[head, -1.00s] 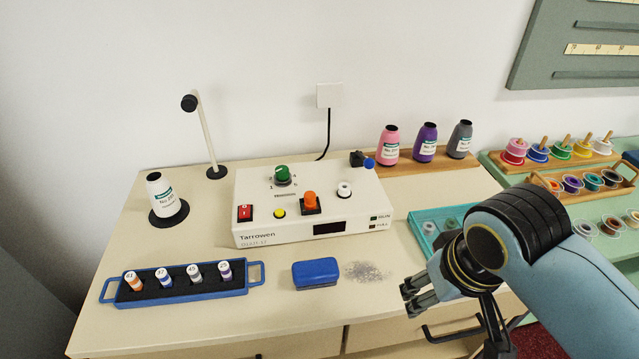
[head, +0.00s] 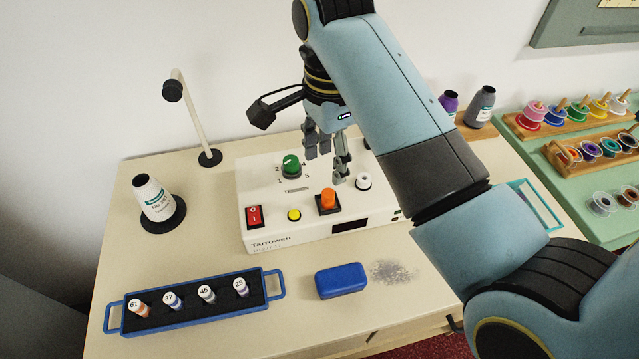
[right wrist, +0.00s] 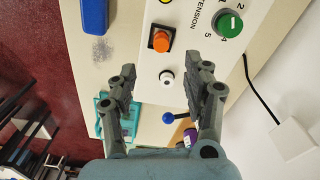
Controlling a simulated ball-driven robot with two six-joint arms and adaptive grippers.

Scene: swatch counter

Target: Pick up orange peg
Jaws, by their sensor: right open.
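An orange peg-like piece (head: 328,199) stands upright in a black square base on the white Tarrowen machine (head: 268,224). In the right wrist view the orange piece (right wrist: 161,41) lies beyond the fingertips. My right gripper (head: 328,165) is open and empty, pointing down above the machine, behind the orange piece and apart from it. In the right wrist view the open fingers (right wrist: 160,85) flank a small white knob (right wrist: 166,76). An orange-banded tube marked 61 (head: 139,308) stands at the left of the blue-framed tray (head: 197,318). My left gripper is out of view.
The green dial (head: 291,166), red switch (head: 254,216) and yellow button (head: 294,215) surround the orange piece on the machine. A blue block (head: 341,280) lies in front. A thread cone (head: 154,200) and a post stand left. Bare counter separates tray and machine.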

